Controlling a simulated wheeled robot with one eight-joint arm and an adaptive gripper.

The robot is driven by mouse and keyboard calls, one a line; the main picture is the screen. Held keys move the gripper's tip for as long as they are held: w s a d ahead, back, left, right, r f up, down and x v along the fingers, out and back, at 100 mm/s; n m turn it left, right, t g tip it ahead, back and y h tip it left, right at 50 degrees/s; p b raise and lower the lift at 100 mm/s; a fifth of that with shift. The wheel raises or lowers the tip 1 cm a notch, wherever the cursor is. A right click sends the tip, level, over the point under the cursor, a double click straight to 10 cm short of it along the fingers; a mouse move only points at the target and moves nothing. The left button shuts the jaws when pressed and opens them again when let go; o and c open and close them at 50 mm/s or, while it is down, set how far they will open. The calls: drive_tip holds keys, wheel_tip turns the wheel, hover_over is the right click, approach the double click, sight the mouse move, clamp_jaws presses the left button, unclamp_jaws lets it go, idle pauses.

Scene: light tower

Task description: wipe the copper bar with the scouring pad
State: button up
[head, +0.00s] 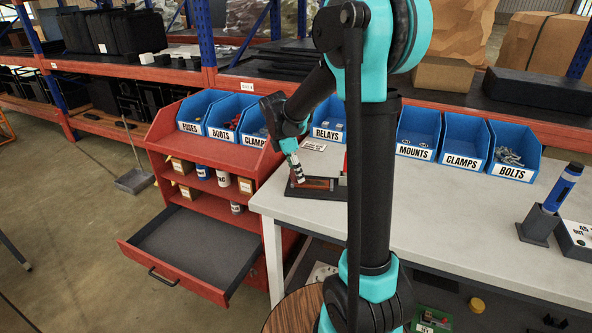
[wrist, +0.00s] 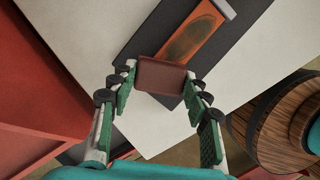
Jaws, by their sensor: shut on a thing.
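The scouring pad (wrist: 161,75) is a reddish-brown block held between the fingertips of my gripper (wrist: 161,79) in the wrist view. The copper bar (wrist: 208,28) is orange with a dark, dull oval patch along its middle. It lies on a dark base (wrist: 151,40), just beyond the pad in the picture. I cannot tell whether the pad touches the bar. In the head view my gripper (head: 298,173) points down over the left end of the grey workbench, by the copper bar (head: 318,183). My arm hides part of the bench there.
A red cabinet (head: 182,226) with an open drawer (head: 196,246) stands left of the workbench (head: 455,214). Blue labelled bins (head: 414,134) line the back. A blue torch (head: 563,188) stands in a holder at right. A round wooden top (wrist: 283,120) is below the bench edge.

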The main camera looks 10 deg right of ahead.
drive_tip(key=shift+f, duration=0.15)
drive_tip(key=shift+s+d, duration=0.1)
drive_tip(key=shift+d, duration=0.05)
drive_tip(key=shift+s+d, duration=0.25)
drive_tip(key=shift+d, duration=0.55)
drive_tip(key=shift+s+d, duration=0.25)
drive_tip(key=shift+d, duration=0.5)
drive_tip(key=shift+s+d+f, duration=0.1)
drive_tip(key=shift+s+d, duration=0.15)
drive_tip(key=shift+d, duration=0.55)
drive_tip(key=shift+s+d+r, duration=0.1)
drive_tip(key=shift+s+d, duration=0.15)
drive_tip(key=shift+d, duration=0.6)
drive_tip(key=shift+s+d+f, duration=0.1)
drive_tip(key=shift+s+d, duration=0.15)
drive_tip(key=shift+d, duration=0.55)
drive_tip(key=shift+s+d+f, duration=0.1)
drive_tip(key=shift+s+d, duration=0.25)
drive_tip(key=shift+d, duration=0.5)
drive_tip(key=c, duration=0.5)
drive_tip(key=shift+o, duration=0.2)
drive_tip(key=shift+d, duration=0.1)
drive_tip(key=shift+c, duration=0.2)
drive_tip(key=shift+w+a, duration=0.4)
drive_tip(key=shift+a, duration=0.75)
drive_tip(key=shift+w+a, duration=0.35)
drive_tip(key=shift+a, duration=0.85)
drive_tip(key=shift+w+a, duration=0.4)
drive_tip(key=shift+a, duration=0.75)
